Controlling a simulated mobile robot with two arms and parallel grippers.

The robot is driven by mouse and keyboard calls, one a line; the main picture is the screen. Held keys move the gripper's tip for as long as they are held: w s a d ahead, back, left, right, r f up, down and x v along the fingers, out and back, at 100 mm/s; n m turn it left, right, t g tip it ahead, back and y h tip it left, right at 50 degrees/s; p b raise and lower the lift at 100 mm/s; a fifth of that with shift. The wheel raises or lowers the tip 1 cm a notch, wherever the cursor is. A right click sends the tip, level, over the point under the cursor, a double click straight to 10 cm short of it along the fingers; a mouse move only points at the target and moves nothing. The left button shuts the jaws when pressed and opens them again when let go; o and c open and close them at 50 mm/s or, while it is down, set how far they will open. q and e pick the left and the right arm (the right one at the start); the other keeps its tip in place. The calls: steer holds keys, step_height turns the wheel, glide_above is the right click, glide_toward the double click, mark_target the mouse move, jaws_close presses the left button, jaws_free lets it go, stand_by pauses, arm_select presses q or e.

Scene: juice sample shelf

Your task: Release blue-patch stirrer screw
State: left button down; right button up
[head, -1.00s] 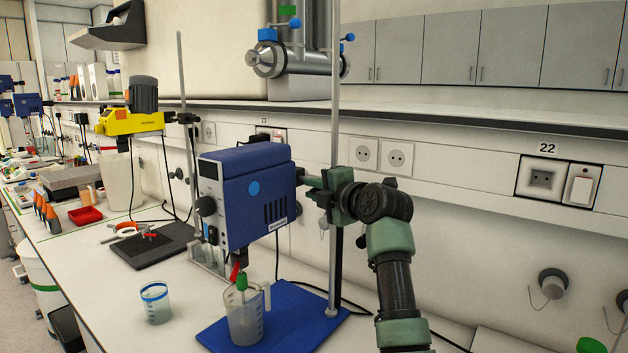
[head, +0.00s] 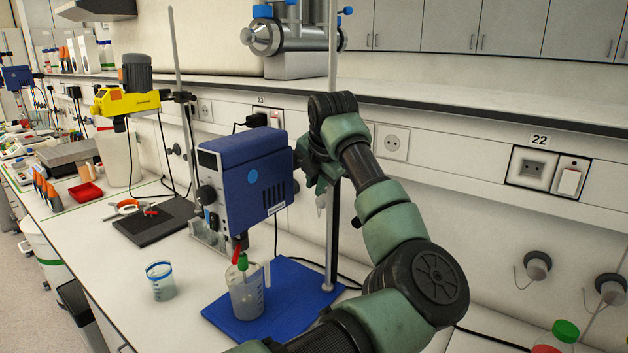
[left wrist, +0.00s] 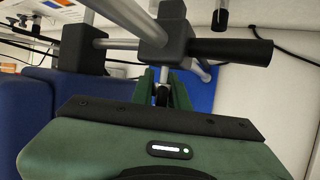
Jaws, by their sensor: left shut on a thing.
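The blue stirrer (head: 245,185) with a round blue patch on its side hangs on a vertical rod (head: 331,230), above a beaker (head: 246,292). My left gripper (head: 312,170) is at the clamp between stirrer and rod; my arm hides most of the clamp in the head view. The left wrist view shows the black clamp (left wrist: 175,30) with its black handle (left wrist: 232,51). There the green fingers of my left gripper (left wrist: 162,88) are shut around the small screw (left wrist: 162,95), just below the clamp. My right gripper is not in view.
The stirrer stands on a blue base plate (head: 290,285). A small beaker (head: 160,281) stands to its left. A yellow stirrer (head: 127,101) on its own stand is behind. Free bench surface lies in front of the small beaker.

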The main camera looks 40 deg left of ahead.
arm_select(q)
steer(key=h, duration=0.2)
steer(key=d+n+h, duration=0.1)
steer(key=h, duration=0.2)
steer(key=shift+d+f+b, duration=0.15)
steer(key=shift+b, duration=0.2)
stand_by(0.4)
steer(key=c, duration=1.4)
jaws_free()
steer(key=shift+w+f, duration=0.1)
steer(key=shift+c, duration=0.2)
steer(key=b+v, duration=0.2)
steer(key=v, duration=0.5)
steer(key=shift+r, duration=0.35)
